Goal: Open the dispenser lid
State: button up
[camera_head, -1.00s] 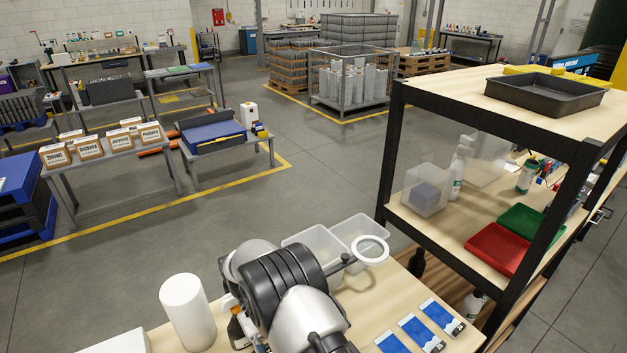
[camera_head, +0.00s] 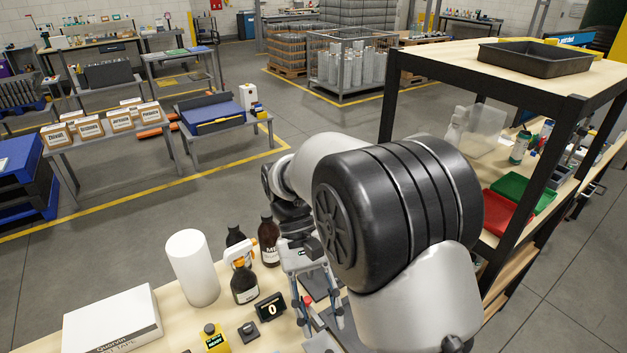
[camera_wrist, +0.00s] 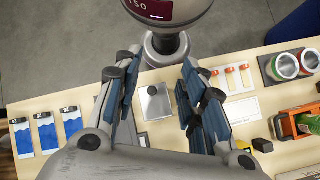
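My gripper (camera_head: 321,322) points down over the workbench in the head view, partly hidden by my arm. In the wrist view its two fingers (camera_wrist: 158,68) are apart, with nothing held between them. A small square metal piece with a dark round knob (camera_wrist: 154,103) shows in the gap between the fingers. It lies flat on the bench; I cannot tell if it is the dispenser lid. Just beyond it stands a round grey device (camera_wrist: 166,45) with a dark red display, cut off by the top edge. No other clear dispenser lid shows, and contact with the fingers is not visible.
In the head view, a white cylinder (camera_head: 192,268), dark bottles (camera_head: 269,241) and a white box (camera_head: 113,322) stand left of my gripper. A black-framed shelf (camera_head: 490,90) stands right.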

jog(key=s+d+m+t+y+b, duration=0.1)
jog(key=s+d+t+y+b, duration=0.2)
jog(key=s+d+t+b, duration=0.5)
jog(key=s+d+t, duration=0.3)
jog(key=s+d, duration=0.2)
jog(key=shift+r+m+t+b, duration=0.15)
jog(key=shift+m+t+b, duration=0.15)
jog(key=shift+t, duration=0.1)
jog(key=shift+c, duration=0.2)
jog(key=shift+w+d, duration=0.1)
jog(key=shift+c, duration=0.4)
